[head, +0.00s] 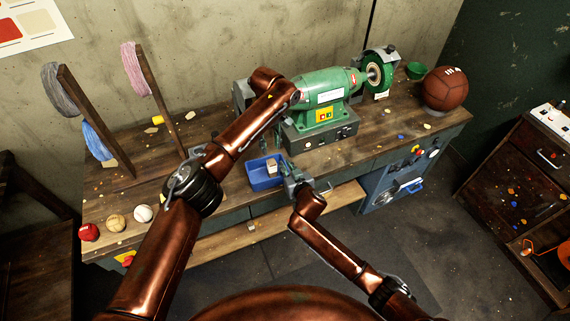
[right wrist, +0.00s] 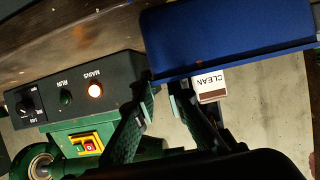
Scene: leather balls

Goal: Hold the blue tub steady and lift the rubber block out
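The blue tub (head: 257,183) stands near the front edge of the bench and fills the top of the right wrist view (right wrist: 225,40). The pale rubber block (head: 272,166) stands in it and sticks up above the rim. In the right wrist view the block (right wrist: 211,84) shows the word CLEAN and a brown end. My right gripper (head: 293,179) is at the tub's right side. Its fingers (right wrist: 160,92) are apart, tips at the rim; I cannot tell whether they touch it. My left gripper is mostly hidden behind my left forearm, above and behind the tub.
A green bench grinder (head: 322,98) on a dark control base (head: 318,137) stands close behind the tub, its lamp lit in the right wrist view (right wrist: 95,90). Red, tan and white balls (head: 116,223) lie at the bench's left end. A brown ball (head: 445,89) sits at the right end.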

